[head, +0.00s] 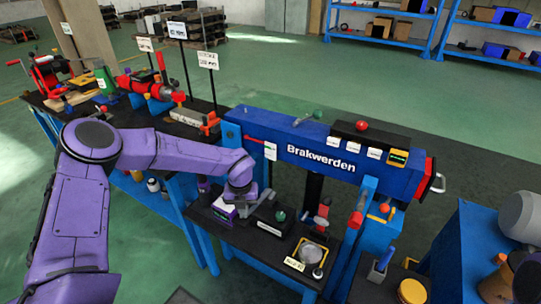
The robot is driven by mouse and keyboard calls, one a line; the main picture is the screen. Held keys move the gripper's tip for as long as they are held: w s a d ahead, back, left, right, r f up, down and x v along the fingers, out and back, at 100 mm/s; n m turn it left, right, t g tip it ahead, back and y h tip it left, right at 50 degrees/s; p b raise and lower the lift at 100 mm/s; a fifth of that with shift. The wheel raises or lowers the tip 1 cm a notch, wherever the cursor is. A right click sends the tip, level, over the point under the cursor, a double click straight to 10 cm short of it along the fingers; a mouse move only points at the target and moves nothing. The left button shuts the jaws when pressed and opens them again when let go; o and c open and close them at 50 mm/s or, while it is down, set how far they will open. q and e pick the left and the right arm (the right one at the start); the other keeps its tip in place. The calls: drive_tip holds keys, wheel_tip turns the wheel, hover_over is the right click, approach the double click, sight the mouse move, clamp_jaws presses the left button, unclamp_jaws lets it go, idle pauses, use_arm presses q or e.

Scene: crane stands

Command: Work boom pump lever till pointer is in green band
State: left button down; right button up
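The blue boom (265,131), lettered "Brakwerden", lies across a blue-framed stand. My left gripper (236,199) is low in front of the boom's left half, pointing down over the dark bench shelf beside a small box with a purple and white face. Its fingers are too small and hidden to tell open from shut. No pointer or green band can be made out. My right gripper is not clearly in view.
A black box with a green knob (279,217) and a yellow-framed tray (308,253) stand right of my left gripper. A second bench (110,110) with red tools and sign posts is behind my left arm. A blue table (470,248) is at right. Open green floor lies behind.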

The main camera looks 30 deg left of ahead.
use_arm(q)
wheel_tip(320, 180, down, 2)
drive_tip(key=shift+f+b, duration=0.15)
drive_tip(key=shift+b, duration=0.55)
wheel_tip(320, 180, up, 10)
drive_tip(key=p, duration=0.7)
drive_tip(key=shift+p, duration=0.3)
drive_tip(key=shift+f, duration=0.2)
drive_tip(key=shift+f+b, duration=3.9)
drive_tip(key=shift+f, duration=0.75)
wheel_tip(320, 180, up, 10)
drive_tip(key=p, duration=0.7)
drive_tip(key=shift+f, duration=0.25)
